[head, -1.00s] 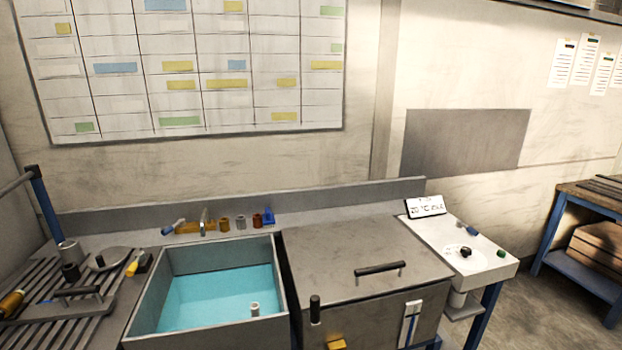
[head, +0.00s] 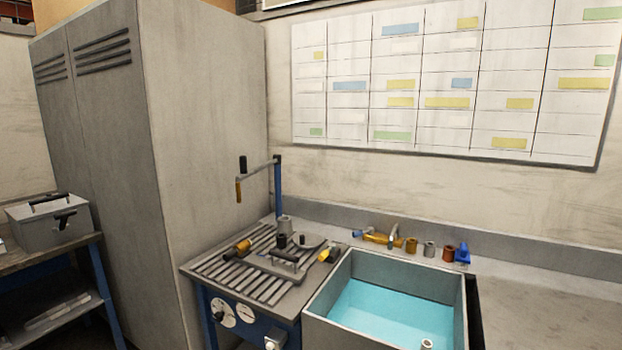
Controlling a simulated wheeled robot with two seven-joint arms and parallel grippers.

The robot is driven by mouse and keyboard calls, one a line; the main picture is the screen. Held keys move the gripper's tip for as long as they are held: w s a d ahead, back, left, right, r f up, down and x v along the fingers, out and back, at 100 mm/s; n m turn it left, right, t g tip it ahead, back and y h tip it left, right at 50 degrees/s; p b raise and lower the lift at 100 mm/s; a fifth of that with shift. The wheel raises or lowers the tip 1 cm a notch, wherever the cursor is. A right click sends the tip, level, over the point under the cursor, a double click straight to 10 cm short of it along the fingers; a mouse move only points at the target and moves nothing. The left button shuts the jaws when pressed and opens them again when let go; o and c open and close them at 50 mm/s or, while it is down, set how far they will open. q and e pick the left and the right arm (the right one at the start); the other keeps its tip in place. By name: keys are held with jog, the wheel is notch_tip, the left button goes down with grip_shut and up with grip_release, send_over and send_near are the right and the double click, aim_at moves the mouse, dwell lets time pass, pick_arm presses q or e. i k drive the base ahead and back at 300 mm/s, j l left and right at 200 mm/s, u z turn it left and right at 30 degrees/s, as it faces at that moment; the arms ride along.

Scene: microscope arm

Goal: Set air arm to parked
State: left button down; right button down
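A jointed arm on a blue post (head: 278,187) stands at the back of the slatted bench in the head view. Its grey horizontal bar (head: 258,167) reaches left from the post top. At the bar's left end are a black knob (head: 243,163) and a hanging orange-brown handle (head: 238,190). I take this to be the air arm; no label on it is readable. It hangs over the back left of the slatted top (head: 215,268), near the tall cabinet. Neither of my grippers is in view.
A tall grey cabinet (head: 205,130) stands left of the bench. A sink with blue-green water (head: 390,318) is at the right. Several small fittings (head: 411,245) line the ledge behind it. A grey toolbox (head: 50,220) sits on a bench at far left. Two dials (head: 222,311) show on the bench front.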

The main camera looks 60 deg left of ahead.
aim_at(277, 161)
jog(key=u, duration=2.55)
jog(key=j+u, duration=0.1)
jog(key=j, duration=0.25)
jog(key=i+j, duration=0.15)
jog(key=j, duration=0.15)
jog(key=k+u, duration=0.05)
